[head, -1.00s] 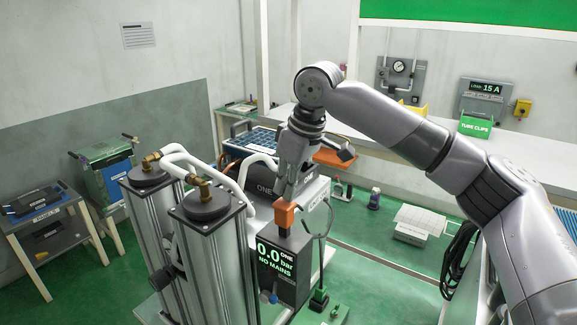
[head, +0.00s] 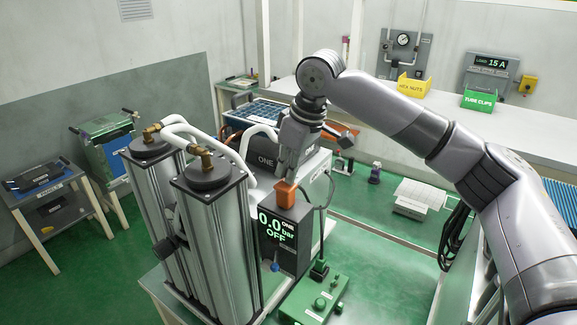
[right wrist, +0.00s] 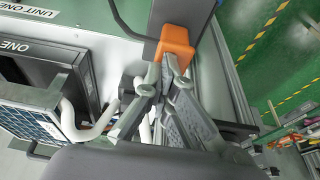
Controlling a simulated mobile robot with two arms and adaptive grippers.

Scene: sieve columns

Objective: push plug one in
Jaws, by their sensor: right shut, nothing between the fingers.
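Plug one is an orange block (head: 284,194) on top of the dark control box (head: 283,240) of unit one. It sits low against the box top, and the box display reads 0.0 bar, ONE, OFF. In the right wrist view the orange plug (right wrist: 176,42) is just beyond my fingertips. My right gripper (head: 287,179) is shut and empty, pointing down with its tips at the top of the plug. It also shows in the right wrist view (right wrist: 174,66), fingers together, tips touching or very near the plug. My left gripper is not in view.
Two silver columns (head: 205,245) with white hoses stand left of the control box. A green box with buttons (head: 312,300) lies in front. A grey cable runs beside the control box. A bench (head: 465,130) with yellow and green bins stands behind.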

